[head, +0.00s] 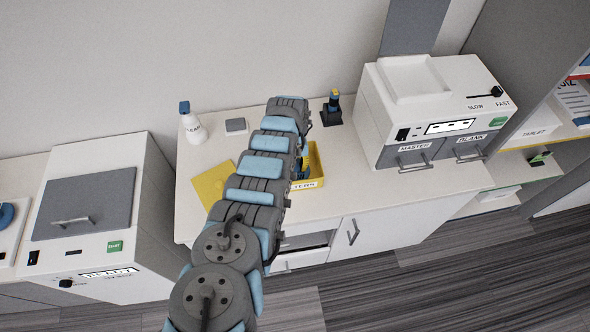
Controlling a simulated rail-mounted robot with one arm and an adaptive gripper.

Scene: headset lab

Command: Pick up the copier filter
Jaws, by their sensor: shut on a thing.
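A yellow tray (316,183) with a label ending in "TERS" stands on the white counter, partly hidden behind my arm. A small blue and dark thing, apparently the copier filter (304,173), shows at the tray's left part. My arm reaches over the counter and bends down at its far end. My gripper (303,163) is mostly hidden behind the arm, low at the tray, and is shut on the filter. The fingertips are too small and covered to see clearly.
A white copier (425,110) with "MASTER" and "BLANK" drawers stands right of the tray. A black holder (332,113) with a blue and yellow item is behind it. Another machine (92,215) stands far left.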

